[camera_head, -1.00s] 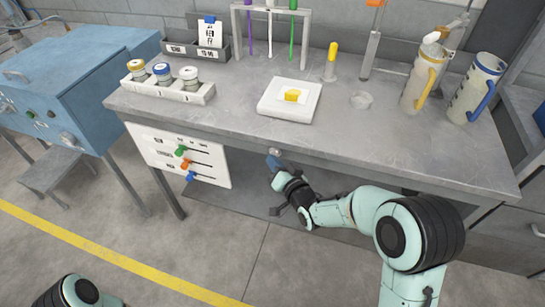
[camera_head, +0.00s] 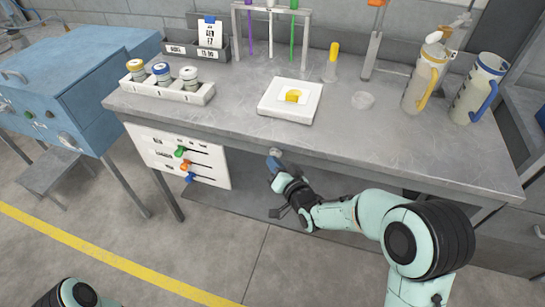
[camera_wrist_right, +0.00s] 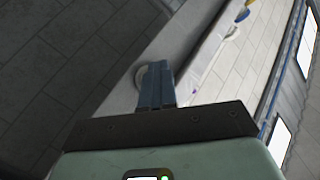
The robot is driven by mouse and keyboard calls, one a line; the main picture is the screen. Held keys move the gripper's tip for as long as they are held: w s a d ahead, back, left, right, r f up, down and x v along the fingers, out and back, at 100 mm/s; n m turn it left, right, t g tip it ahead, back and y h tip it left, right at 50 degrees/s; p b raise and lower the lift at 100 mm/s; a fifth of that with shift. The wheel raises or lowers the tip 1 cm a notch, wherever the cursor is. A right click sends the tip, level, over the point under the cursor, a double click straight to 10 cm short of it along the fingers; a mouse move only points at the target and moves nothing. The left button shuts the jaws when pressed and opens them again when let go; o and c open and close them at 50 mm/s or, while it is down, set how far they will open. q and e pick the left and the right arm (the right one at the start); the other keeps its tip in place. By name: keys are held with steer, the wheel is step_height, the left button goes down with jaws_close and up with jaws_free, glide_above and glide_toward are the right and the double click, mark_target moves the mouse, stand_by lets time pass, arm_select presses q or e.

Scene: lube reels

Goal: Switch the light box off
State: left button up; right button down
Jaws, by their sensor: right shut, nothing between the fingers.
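A flat white box (camera_head: 290,112) with a yellow piece (camera_head: 292,96) on top lies on the grey workbench; I cannot tell for sure that it is the light box. A small round pale knob (camera_head: 276,151) sits on the bench's front edge below it. My right gripper (camera_head: 273,161) is at this knob, its blue fingers shut and empty. In the right wrist view the fingertips (camera_wrist_right: 153,68) overlap the round knob (camera_wrist_right: 139,77); whether they touch is unclear. Only a part of my left arm shows at bottom left; its gripper is out of view.
A white panel with coloured sliders (camera_head: 180,157) hangs under the bench at left. A jar rack (camera_head: 168,90), a tube rack (camera_head: 270,6) and two jugs (camera_head: 425,80) (camera_head: 478,90) stand on top. A blue cabinet (camera_head: 85,75) is at far left.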

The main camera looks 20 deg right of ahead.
steer(key=shift+s+a+f, duration=0.1)
steer(key=shift+s+a, duration=0.35)
steer(key=shift+s, duration=0.3)
steer(key=shift+s+a+r, duration=0.1)
steer(key=shift+s+a, duration=0.4)
steer(key=shift+s, duration=0.3)
steer(key=shift+s+a+f, duration=0.1)
steer(key=shift+s+a, duration=0.35)
steer(key=shift+s, duration=0.3)
